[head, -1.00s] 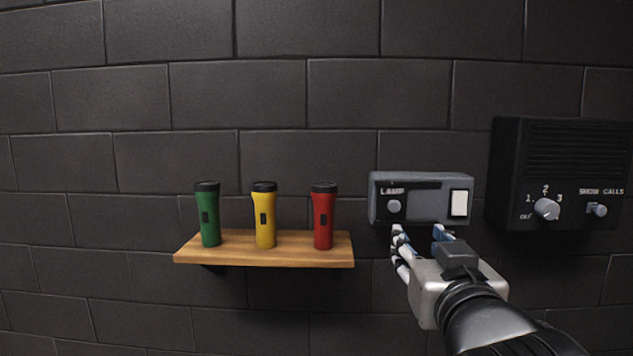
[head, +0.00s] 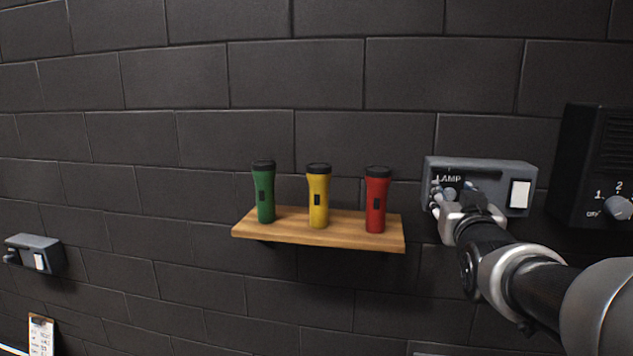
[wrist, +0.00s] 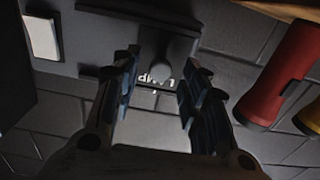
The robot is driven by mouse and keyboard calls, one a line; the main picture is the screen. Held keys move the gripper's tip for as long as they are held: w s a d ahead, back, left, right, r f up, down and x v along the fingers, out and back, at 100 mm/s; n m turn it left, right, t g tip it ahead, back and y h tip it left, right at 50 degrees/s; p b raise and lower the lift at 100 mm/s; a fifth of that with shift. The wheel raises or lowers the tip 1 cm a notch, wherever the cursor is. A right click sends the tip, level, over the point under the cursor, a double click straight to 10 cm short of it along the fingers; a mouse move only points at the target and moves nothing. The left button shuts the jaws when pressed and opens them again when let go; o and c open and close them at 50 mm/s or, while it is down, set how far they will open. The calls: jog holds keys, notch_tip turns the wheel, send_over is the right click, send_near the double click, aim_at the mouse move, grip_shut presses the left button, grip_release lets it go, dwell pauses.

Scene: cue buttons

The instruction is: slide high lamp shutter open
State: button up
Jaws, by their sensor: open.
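The high lamp box (head: 505,180) is a grey wall unit marked LAMP at the right of the head view. A round grey shutter knob (wrist: 177,72) sits near its left end, and a white switch plate (head: 520,194) is at its right end. My gripper (head: 452,197) is in front of the knob and partly covers it. In the wrist view, my gripper (wrist: 160,88) is open, with one finger on each side of the knob. A gap shows at the right finger; contact with the left finger is unclear.
A wooden shelf (head: 290,233) holds green (head: 265,195), yellow (head: 318,200) and red (head: 376,203) torches left of my gripper. A black panel with a dial (head: 595,165) is at the right. A second, lower grey box (head: 38,245) is at far left.

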jog(key=shift+w+d, duration=0.1)
jog(key=shift+w, duration=0.4)
jog(key=shift+c, duration=0.5)
grip_shut()
